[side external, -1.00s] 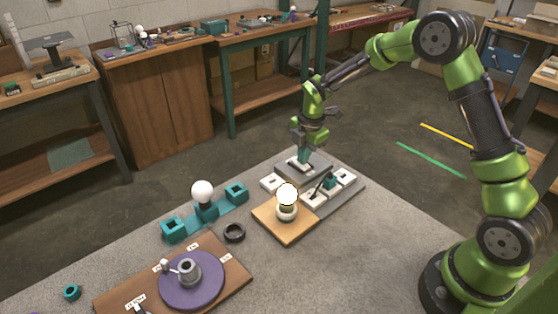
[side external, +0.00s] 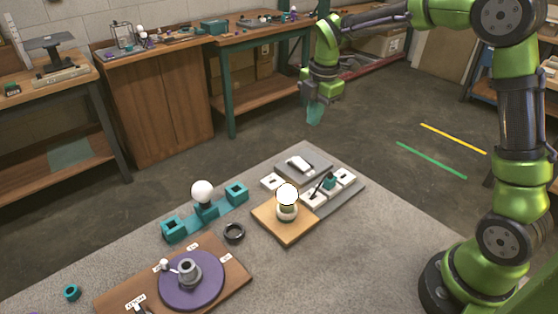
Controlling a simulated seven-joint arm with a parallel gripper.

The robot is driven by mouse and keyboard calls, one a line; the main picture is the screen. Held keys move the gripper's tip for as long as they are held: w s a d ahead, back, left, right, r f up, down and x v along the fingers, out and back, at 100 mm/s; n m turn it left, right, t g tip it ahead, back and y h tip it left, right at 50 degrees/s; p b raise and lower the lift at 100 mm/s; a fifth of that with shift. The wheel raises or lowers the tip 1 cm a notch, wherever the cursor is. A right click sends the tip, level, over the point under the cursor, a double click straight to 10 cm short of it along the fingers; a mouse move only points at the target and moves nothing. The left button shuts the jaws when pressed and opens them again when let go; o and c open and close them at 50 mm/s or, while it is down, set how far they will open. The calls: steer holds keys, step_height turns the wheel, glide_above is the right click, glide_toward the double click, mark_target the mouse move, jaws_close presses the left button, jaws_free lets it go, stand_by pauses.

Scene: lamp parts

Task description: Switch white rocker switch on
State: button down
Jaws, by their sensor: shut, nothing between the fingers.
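The white rocker switch (side external: 299,164) sits on a grey housing at the back of the grey board (side external: 345,192), uncovered. It looks tilted, but its exact position is too small to tell. A round bulb (side external: 287,194) stands upright on a wooden base (side external: 285,228) in front of the switch board and looks bright white with a warm rim. My gripper (side external: 314,115) is shut and empty, its teal fingertips pointing down. It is raised well above and behind the switch, apart from it.
White blocks and a teal lever (side external: 329,182) stand beside the rocker. Another white bulb (side external: 202,191) stands in a teal holder. A black ring (side external: 234,233) lies near the wooden base. A purple disc (side external: 191,280) is front left. The table's right front is clear.

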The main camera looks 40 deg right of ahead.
mark_target(298, 160)
steer(key=shift+w+a+t, duration=0.2)
steer(key=shift+w+t, duration=0.1)
steer(key=shift+w, duration=0.4)
steer(key=w+f, duration=0.1)
steer(key=f, duration=0.8)
steer(key=w+f, duration=0.1)
steer(key=f, duration=0.3)
steer(key=shift+w+f, duration=0.3)
steer(key=shift+w, duration=0.05)
steer(key=shift+w+f, duration=0.15)
steer(key=shift+f, duration=0.15)
